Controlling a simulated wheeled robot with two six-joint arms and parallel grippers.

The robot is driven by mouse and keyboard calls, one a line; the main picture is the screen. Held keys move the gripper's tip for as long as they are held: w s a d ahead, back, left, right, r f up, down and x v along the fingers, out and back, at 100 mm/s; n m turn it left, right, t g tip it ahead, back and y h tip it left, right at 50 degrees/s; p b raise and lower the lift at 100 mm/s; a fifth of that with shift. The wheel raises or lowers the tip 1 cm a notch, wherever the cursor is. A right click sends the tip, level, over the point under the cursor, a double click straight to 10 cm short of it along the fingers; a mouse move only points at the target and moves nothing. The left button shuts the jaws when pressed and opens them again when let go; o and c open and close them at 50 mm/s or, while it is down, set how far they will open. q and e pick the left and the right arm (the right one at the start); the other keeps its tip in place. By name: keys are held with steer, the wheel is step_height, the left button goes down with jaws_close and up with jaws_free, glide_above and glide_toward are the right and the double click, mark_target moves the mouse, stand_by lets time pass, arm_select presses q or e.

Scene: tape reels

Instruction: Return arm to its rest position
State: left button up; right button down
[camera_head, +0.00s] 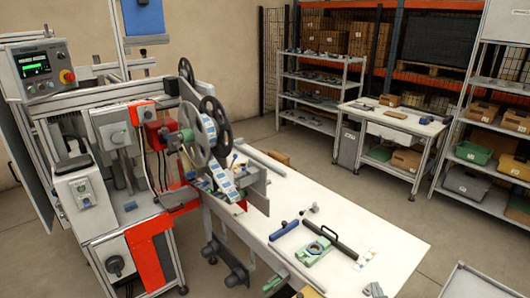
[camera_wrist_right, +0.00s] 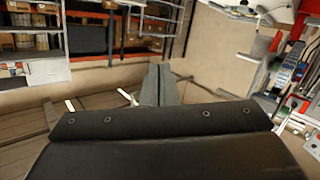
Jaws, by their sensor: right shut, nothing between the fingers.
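My right gripper (camera_wrist_right: 160,86) shows in the right wrist view, beyond the dark wrist housing. Its two grey fingers are together with nothing between them. It points out over open floor and touches nothing that I can see. In the head view I cannot clearly make out this gripper. My left gripper is in neither view. The labelling machine (camera_head: 118,160) with its dark reels (camera_head: 215,122) stands at the left in the head view, and part of it shows at the right edge of the wrist view.
A white table (camera_head: 385,232) holds a green fixture (camera_head: 312,252), a blue-handled tool (camera_head: 284,230) and a dark rod (camera_head: 334,243). A workbench (camera_head: 390,118) and grey shelves (camera_head: 318,92) stand behind. The floor (camera_head: 330,170) between is clear.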

steer(key=s+d+m+g+h, duration=0.2)
steer(key=s+d+g, duration=0.1)
steer(key=s, duration=0.6)
steer(key=s+d+m+g+h, duration=0.2)
steer(key=s+d+g, duration=0.15)
steer(key=s, duration=0.55)
steer(key=s+a+r+n+g+y, duration=0.1)
steer(key=s+a+g+y, duration=0.2)
steer(key=s, duration=0.6)
steer(key=s+a+r+n+g+y, duration=0.1)
steer(key=s+a+r+g+y, duration=0.15)
steer(key=s+a, duration=0.4)
steer(key=s+d+f+g+b, duration=0.2)
steer(key=f+b, duration=0.6)
steer(key=f, duration=2.6)
steer(key=s+f+b, duration=0.3)
steer(key=s+f, duration=0.4)
steer(key=f, duration=0.3)
steer(key=s+f+b, duration=0.3)
steer(key=s+f, duration=0.4)
steer(key=f, duration=0.4)
steer(key=shift+s+g, duration=0.2)
steer(key=shift+g, duration=0.1)
